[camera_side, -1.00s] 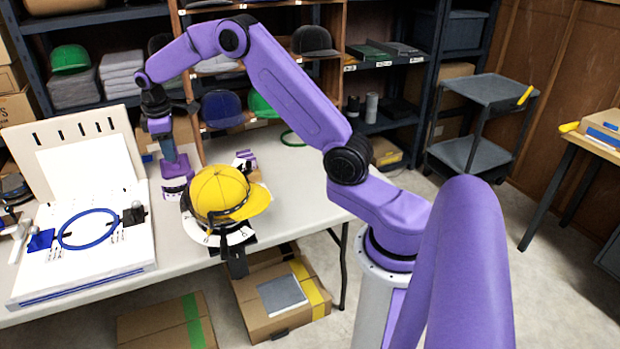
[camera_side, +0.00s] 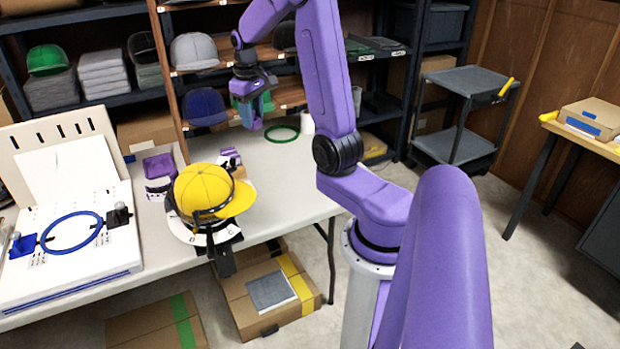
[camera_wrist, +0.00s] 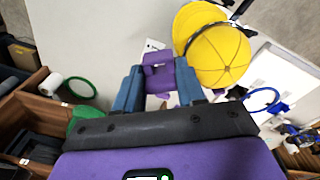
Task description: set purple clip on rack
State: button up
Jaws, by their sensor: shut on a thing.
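My gripper (camera_side: 254,108) is raised above the far part of the table, in front of the wooden rack (camera_side: 165,75). It is shut on the purple clip (camera_wrist: 158,73), which sits between the two blue fingers in the wrist view. In the side view the clip (camera_side: 251,121) is small and hangs below the fingers, clear of the tabletop. The wooden rack stands behind the table and holds caps on its shelves. In the wrist view, wooden compartments (camera_wrist: 30,92) show at the left. My gripper hides part of the rack.
A yellow cap (camera_side: 203,188) sits on a holder at the table's front edge. A purple block (camera_side: 158,164) stands left of it. A white board with a blue hoop (camera_side: 72,231) lies at left. A green ring (camera_side: 282,134) and white roll (camera_side: 307,124) are at the back right.

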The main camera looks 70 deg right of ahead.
jog(key=s+f+m, duration=0.2)
jog(key=s+m, duration=0.4)
jog(key=s, duration=0.8)
send_over(285, 203)
jog(key=f, duration=2.7)
jog(key=shift+s+a+f, duration=0.15)
jog(key=shift+s+f, duration=0.1)
jog(key=shift+f, duration=0.15)
jog(key=shift+w+d+f, duration=0.1)
jog(key=shift+f, duration=0.85)
jog(key=shift+w+d+f, duration=0.1)
jog(key=shift+f, duration=0.8)
jog(key=shift+f, duration=0.15)
jog(key=o, duration=1)
